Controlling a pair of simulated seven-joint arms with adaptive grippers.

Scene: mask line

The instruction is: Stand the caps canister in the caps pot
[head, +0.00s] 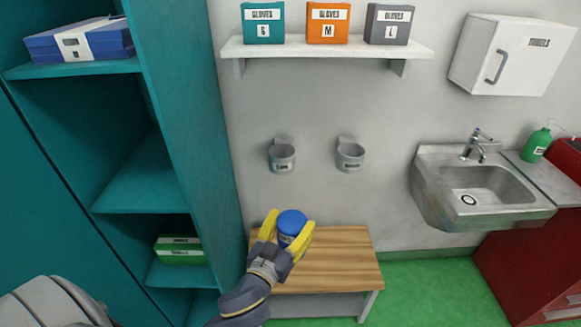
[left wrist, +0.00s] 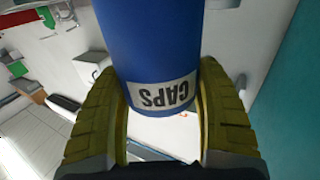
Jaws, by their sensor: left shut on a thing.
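The caps canister (head: 291,223) is a blue cylinder. In the left wrist view the canister (left wrist: 150,45) carries a white label reading "CAPS". My left gripper (head: 286,236) has yellow fingers shut on the canister from both sides, in front of the wooden bench. Two small grey pots are fixed to the wall above. The left one, the caps pot (head: 282,157), has a label too small to read surely. The canister is below the pots and apart from them. My right gripper is not in view.
The other wall pot (head: 350,156) is to the right of the caps pot. A wooden bench (head: 340,262) stands below. A teal cabinet (head: 215,170) is close on the left. A shelf (head: 325,47) with glove boxes is above, and a sink (head: 480,192) is at right.

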